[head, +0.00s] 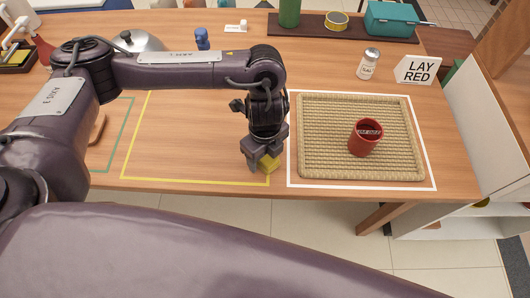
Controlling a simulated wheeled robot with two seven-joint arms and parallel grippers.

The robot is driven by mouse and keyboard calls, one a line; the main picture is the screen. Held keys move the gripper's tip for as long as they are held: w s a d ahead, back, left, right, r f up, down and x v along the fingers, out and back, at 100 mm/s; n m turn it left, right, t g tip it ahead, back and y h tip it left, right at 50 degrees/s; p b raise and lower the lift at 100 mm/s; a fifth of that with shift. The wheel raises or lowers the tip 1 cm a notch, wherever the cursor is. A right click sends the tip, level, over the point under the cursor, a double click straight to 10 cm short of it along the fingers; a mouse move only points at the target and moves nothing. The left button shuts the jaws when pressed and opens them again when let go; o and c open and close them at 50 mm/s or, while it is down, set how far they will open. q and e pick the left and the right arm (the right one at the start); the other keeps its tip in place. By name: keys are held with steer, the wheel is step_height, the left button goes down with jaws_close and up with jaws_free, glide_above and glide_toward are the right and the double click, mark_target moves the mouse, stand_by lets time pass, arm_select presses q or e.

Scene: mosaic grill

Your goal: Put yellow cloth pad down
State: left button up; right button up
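A small yellow cloth pad (268,163) shows at the fingertips of my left gripper (262,161), at the right end of the yellow outlined area (180,178). The gripper points down and seems closed around the pad, though the fingers hide part of it. I cannot tell whether the pad touches the table. My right gripper is not in view.
A woven tray (320,165) lies inside a white outline on the right, with a red cup (364,137) on it. A jar (368,64) and a "LAY RED" sign (418,70) stand behind. A teal box (392,19) sits at the back. The yellow area's middle is clear.

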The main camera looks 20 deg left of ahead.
arm_select(q)
steer(key=shift+r, duration=0.3)
step_height(320, 180, up, 12)
steer(key=p, duration=0.2)
steer(key=shift+f, duration=0.15)
stand_by(0.3)
